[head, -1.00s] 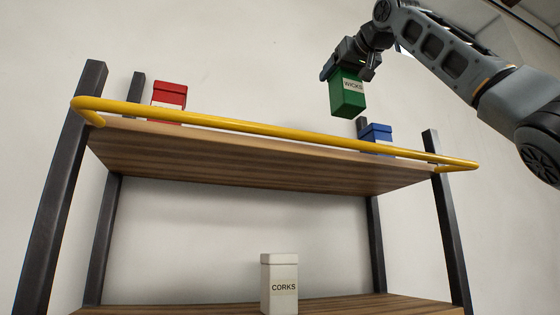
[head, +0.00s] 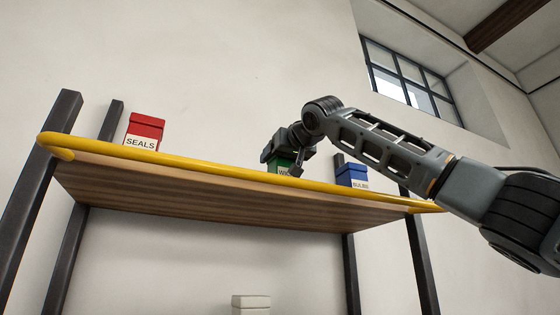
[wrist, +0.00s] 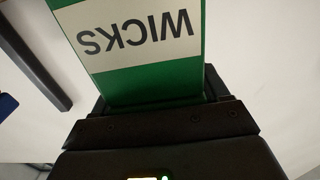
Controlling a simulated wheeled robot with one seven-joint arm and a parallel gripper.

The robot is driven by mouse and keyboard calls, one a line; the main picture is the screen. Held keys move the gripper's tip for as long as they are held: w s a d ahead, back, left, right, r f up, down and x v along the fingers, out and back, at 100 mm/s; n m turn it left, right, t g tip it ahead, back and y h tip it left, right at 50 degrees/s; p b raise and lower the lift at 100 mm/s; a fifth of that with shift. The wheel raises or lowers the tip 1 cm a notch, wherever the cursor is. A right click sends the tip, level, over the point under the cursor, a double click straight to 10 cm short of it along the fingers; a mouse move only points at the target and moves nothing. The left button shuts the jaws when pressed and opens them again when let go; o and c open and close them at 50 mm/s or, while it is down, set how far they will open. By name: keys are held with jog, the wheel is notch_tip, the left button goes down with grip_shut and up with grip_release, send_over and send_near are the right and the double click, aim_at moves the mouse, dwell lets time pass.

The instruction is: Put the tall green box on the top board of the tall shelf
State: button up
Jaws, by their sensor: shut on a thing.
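The tall green box (head: 284,164), labelled WICKS, is in my gripper (head: 287,152) above or at the top board (head: 200,190) of the tall shelf. The yellow rail hides its lower part, so I cannot tell whether it touches the board. In the wrist view the green box (wrist: 150,50) fills the upper middle, its label upside down. My gripper (wrist: 155,108) is shut on it there.
A red SEALS box (head: 144,131) stands on the top board at left, and a blue box (head: 352,175) stands to the right of the green box. A yellow rail (head: 200,166) runs along the board's front. A white box (head: 251,304) is below.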

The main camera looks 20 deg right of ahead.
jog(key=shift+a+f, duration=0.1)
jog(key=shift+f, duration=0.15)
jog(key=shift+f, duration=0.15)
jog(key=o, duration=1.7)
jog(key=shift+c, duration=0.2)
jog(key=shift+r, duration=0.25)
jog(key=s+b, duration=0.4)
jog(key=s, duration=0.8)
jog(key=shift+f, duration=0.15)
